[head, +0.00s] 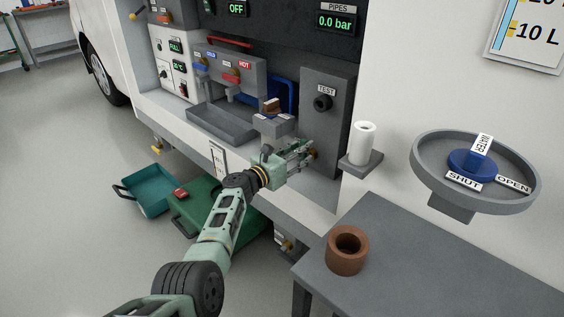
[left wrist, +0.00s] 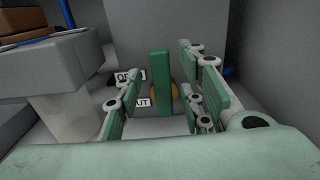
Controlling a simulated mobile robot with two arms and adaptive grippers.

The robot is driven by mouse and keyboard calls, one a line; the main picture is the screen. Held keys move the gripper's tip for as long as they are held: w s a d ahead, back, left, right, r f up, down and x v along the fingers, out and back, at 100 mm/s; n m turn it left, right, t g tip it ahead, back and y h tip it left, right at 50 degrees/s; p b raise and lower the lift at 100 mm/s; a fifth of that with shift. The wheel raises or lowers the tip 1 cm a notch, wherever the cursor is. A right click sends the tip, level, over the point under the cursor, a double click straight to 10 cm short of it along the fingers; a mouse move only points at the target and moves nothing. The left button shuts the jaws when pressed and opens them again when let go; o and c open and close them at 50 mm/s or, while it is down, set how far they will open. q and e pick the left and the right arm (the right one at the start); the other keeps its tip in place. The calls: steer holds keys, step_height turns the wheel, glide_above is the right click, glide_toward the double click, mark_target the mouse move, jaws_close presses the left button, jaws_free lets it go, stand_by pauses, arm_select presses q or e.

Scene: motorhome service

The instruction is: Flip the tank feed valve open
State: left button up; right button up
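A valve with an upright green lever (left wrist: 161,82) and a round brass body shows in the left wrist view. Partly covered labels to its left read OPEN (left wrist: 129,76) and SHUT (left wrist: 139,102). I take it as the tank feed valve; no label naming it is readable. My left gripper (left wrist: 162,105) is open, with its green fingers on either side of the lever and gaps visible on both sides. In the head view the left gripper (head: 300,153) reaches into the service bay, and its fingers mostly hide the valve. My right gripper is not in view.
A grey panel marked TEST (head: 325,130) stands behind the gripper. A small shelf holds a white cylinder (head: 363,140) to the right. A grey block (left wrist: 48,65) is close on the gripper's left. A grey table (head: 440,265) with a brown ring (head: 347,262) stands at front right.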

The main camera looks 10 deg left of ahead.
arm_select(q)
steer(key=v, duration=1.1)
steer(key=shift+s, duration=0.15)
steer(key=shift+f, duration=0.1)
steer(key=s+f+m+g+y, duration=0.3)
steer(key=s+f+m+g, duration=0.4)
steer(key=s+f+m, duration=1.15)
arm_select(e)
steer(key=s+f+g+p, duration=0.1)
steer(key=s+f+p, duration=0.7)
steer(key=p, duration=0.4)
arm_select(q)
steer(key=s+a+f+m+g+y+p, duration=0.2)
steer(key=s+f, duration=0.5)
steer(key=s, duration=0.8)
steer(key=s+a+f+m+g+y+p, duration=0.2)
steer(key=s+f+m, duration=0.5)
steer(key=s, duration=0.9)
steer(key=s+a+f+m+g+y+p, duration=0.3)
steer(key=s+f, duration=0.5)
steer(key=s, duration=0.7)
steer(key=shift+s+a+m, duration=0.25)
steer(key=shift+a+m, duration=0.4)
steer(key=shift+a, duration=0.6)
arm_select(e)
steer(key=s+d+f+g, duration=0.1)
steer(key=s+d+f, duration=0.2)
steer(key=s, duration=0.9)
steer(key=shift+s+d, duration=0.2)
